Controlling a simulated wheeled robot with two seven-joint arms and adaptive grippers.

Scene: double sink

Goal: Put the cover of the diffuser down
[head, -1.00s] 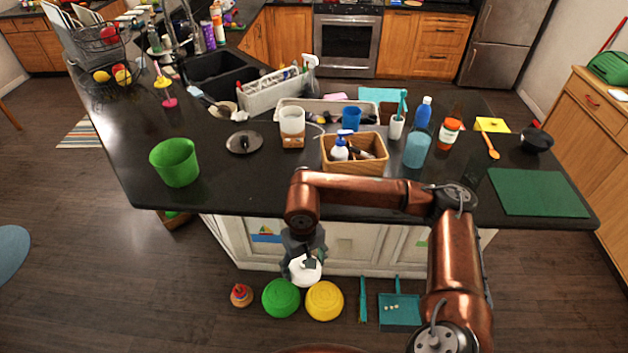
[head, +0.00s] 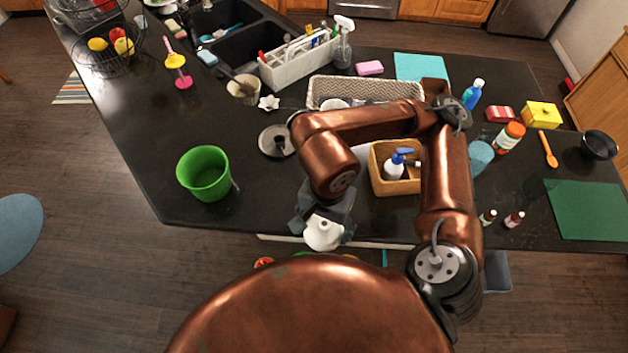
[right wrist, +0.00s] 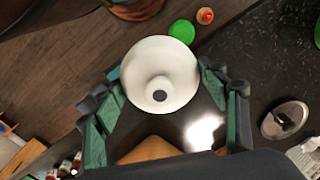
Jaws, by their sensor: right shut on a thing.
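The diffuser cover (head: 323,233) is white and rounded with a small spout. My right gripper (head: 321,214) is shut on it, at the front edge of the counter in the head view. In the right wrist view the cover (right wrist: 160,72) sits between the two green-padded fingers, its spout and dark hole facing the camera. The diffuser's base cannot be made out now; my arm hides part of the counter. My left gripper is not in view.
On the black counter (head: 140,145) stand a green cup (head: 204,173), a round lid with a knob (head: 276,141), and a wooden box (head: 396,185) with a pump bottle (head: 395,168). A woven basket (head: 365,88) lies behind. Counter between cup and lid is clear.

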